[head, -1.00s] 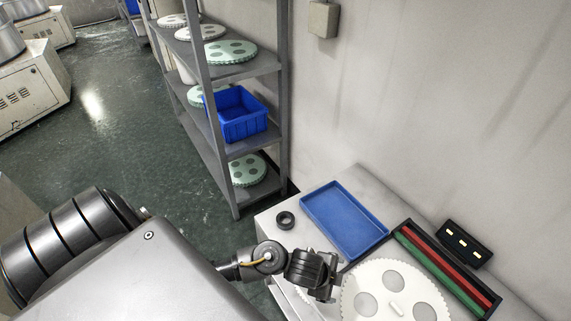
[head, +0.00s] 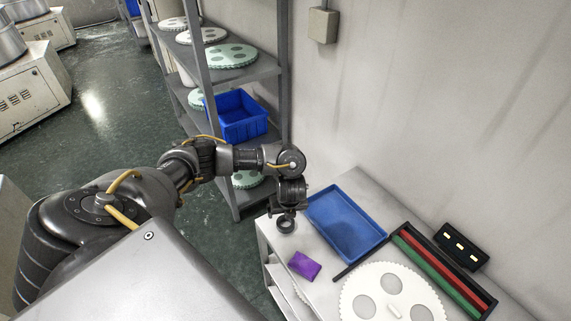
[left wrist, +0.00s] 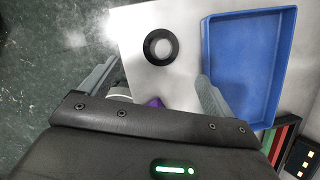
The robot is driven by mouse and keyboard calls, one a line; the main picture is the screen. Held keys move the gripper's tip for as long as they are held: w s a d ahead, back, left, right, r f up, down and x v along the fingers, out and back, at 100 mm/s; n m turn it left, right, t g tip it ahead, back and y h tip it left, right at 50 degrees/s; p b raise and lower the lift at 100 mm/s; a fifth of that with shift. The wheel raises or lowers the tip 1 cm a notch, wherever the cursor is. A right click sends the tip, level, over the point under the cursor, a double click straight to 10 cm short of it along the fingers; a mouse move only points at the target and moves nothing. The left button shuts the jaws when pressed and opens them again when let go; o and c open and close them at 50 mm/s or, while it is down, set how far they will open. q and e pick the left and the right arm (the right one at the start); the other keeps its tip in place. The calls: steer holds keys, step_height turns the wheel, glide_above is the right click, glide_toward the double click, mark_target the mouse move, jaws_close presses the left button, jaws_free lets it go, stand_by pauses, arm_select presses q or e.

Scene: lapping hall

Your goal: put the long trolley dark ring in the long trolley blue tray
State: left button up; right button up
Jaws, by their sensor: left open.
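The dark ring (head: 286,230) lies flat on the white trolley top, near its left end. It also shows in the left wrist view (left wrist: 147,48), ahead of the fingers. The blue tray (head: 372,245) lies to its right and looks empty; it also shows in the left wrist view (left wrist: 244,70). My left gripper (head: 284,209) is above the ring in the head view, pointing down. In the left wrist view my left gripper (left wrist: 152,85) has its fingers wide apart with nothing between them. My right gripper is not in view.
A purple block (head: 304,265) lies on the trolley (head: 328,283) in front of the ring. A white toothed disc (head: 388,270), a black box with red and green bars (head: 440,272) and a black panel (head: 462,246) are further right. A grey shelf (head: 283,100) stands behind.

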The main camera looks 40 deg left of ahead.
mark_target(284, 230)
arm_select(q)
steer(key=x, duration=0.2)
steer(key=shift+s+f, duration=0.1)
steer(key=shift+f, duration=0.25)
steer(key=shift+w+f+b, duration=0.35)
steer(key=shift+w+f, duration=0.05)
steer(key=shift+f, duration=0.5)
steer(key=shift+a+f, duration=0.35)
steer(key=shift+f, duration=0.1)
steer(key=shift+b+x, duration=1.25)
steer(key=shift+x, duration=1.4)
steer(key=shift+d, duration=0.1)
steer(key=shift+c, duration=0.3)
